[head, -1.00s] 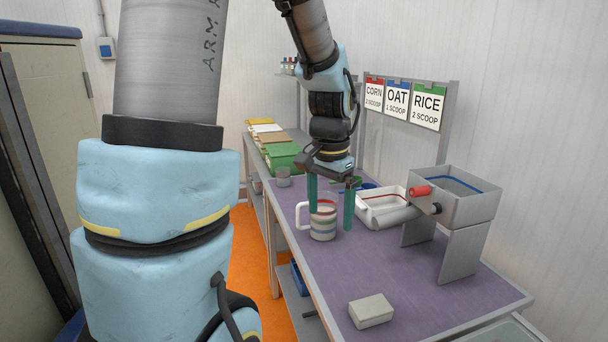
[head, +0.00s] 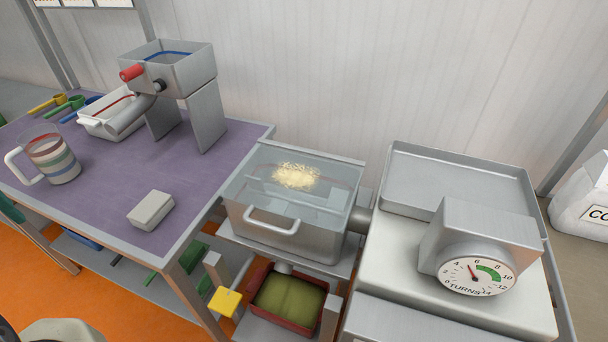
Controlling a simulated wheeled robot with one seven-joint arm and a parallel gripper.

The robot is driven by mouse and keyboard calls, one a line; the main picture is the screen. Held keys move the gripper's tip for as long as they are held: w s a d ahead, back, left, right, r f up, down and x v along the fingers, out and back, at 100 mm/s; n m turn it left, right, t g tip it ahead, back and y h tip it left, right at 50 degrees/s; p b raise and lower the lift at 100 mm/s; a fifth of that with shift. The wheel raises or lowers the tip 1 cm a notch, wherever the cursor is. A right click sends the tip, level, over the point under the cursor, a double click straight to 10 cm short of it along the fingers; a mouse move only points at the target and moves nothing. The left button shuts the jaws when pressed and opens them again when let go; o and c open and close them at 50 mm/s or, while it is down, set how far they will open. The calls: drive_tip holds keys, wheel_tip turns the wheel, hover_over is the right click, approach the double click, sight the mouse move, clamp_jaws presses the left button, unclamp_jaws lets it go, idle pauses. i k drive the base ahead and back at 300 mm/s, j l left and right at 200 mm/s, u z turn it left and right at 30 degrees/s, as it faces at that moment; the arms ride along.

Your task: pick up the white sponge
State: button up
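The white sponge (head: 151,209), a pale grey-white block with rounded edges, lies flat on the purple table top (head: 190,165) near its front right corner. Nothing touches or covers it. A teal sliver at the left picture edge, below the mug, matches the colour of my gripper's fingers (head: 9,209). The rest of my gripper is out of the picture, so its opening does not show. That sliver is well to the left of the sponge.
A striped mug (head: 52,160) stands left of the sponge. Behind are a white tray (head: 97,126) and a metal hopper stand (head: 208,112). To the right are a clear-lidded metal box (head: 255,222) and a machine with a dial (head: 474,273). Table space around the sponge is clear.

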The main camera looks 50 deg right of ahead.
sight(147, 215)
drive_tip(key=z, duration=1.75)
drive_tip(key=j+u, duration=0.35)
drive_tip(key=i+j+u, duration=0.15)
drive_tip(key=j+u, duration=0.15)
drive_tip(key=j, duration=0.2)
drive_tip(key=i+j+u, duration=0.1)
drive_tip(key=j+u, duration=0.25)
drive_tip(key=i+j+u, duration=0.3)
drive_tip(key=k+j, duration=0.1)
drive_tip(key=j, duration=0.05)
